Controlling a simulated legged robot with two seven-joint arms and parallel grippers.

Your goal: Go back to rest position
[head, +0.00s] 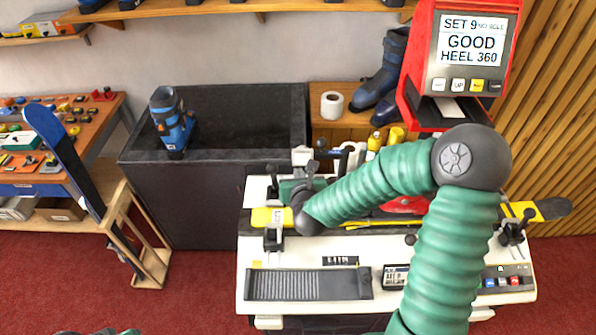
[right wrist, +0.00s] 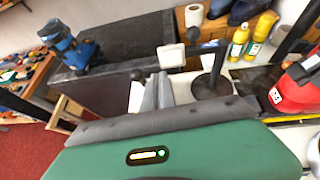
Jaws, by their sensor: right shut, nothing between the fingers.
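My right arm crosses the binding bench (head: 310,248) from the lower right, bends at a grey elbow and reaches left. My right gripper (head: 293,181) is over the back left part of the bench, near the left end of the ski with its yellow section (head: 262,217). In the right wrist view its grey fingers (right wrist: 158,92) are together with nothing between them. A sliver of green and dark at the bottom left edge of the head view looks like part of my left arm; its fingers do not show.
A red display unit (head: 470,50) reading GOOD HEEL 360 stands at the back right. A dark bin (head: 190,205) with a blue boot (head: 172,122) is behind left. Yellow bottles (right wrist: 250,38) and a small stand (right wrist: 212,82) are close to the gripper.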

